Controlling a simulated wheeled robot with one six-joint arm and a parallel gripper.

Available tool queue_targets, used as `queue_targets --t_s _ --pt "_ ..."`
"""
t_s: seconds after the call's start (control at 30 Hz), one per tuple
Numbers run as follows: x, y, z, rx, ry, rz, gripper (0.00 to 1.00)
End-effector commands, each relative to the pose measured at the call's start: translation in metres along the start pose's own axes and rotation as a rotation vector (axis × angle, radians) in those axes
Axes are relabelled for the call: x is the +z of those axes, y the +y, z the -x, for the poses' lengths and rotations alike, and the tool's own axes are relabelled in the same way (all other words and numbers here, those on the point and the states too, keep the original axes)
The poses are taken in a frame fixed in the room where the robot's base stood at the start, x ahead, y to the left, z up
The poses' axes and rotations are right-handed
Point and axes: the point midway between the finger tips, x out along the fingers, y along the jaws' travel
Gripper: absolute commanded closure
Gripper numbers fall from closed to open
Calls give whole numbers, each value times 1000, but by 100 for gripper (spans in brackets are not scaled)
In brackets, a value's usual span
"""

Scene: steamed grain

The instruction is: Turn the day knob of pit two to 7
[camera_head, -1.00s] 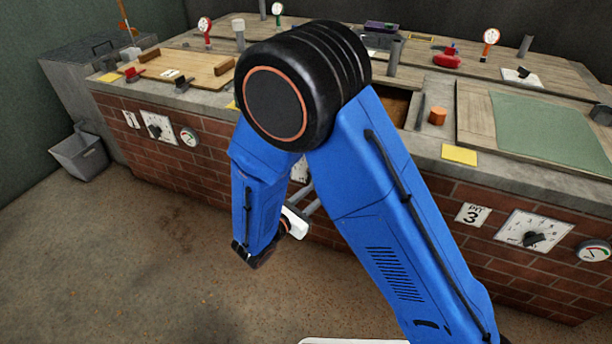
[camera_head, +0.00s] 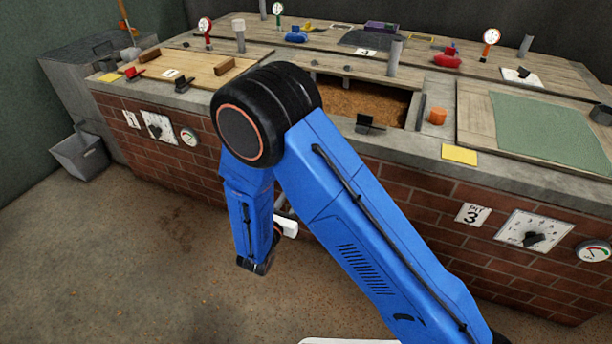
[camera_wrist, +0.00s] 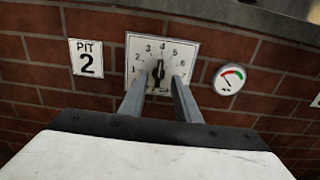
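In the wrist view, the black day knob (camera_wrist: 158,73) sits in the middle of a white dial plate (camera_wrist: 190,48) numbered up to 7. It stands about upright, its pale mark towards 4. The black-and-white PIT 2 sign (camera_wrist: 88,58) is on the bricks to its left. My gripper (camera_wrist: 160,77) is open, its two grey fingers pointing at the dial, one each side of the knob with gaps visible. Whether the tips reach the plate I cannot tell. In the head view my arm hides the pit two dial; only part of my gripper's white body (camera_head: 286,226) shows.
A round gauge (camera_wrist: 230,78) is right of the dial. In the head view, pit two's opening (camera_head: 365,101) shows brown grain. The pit three dial (camera_head: 535,235) is at right, the pit one dial (camera_head: 158,128) at left. The floor before the brick wall is clear.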

Motion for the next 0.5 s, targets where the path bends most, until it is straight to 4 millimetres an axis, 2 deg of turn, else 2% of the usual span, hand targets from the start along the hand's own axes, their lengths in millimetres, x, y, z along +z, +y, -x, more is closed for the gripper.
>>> queue_targets --t_s 0.3,0.5 --pt "0 -1 -55 -3 0 0 70" --pt "0 -1 -83 -2 0 0 70"
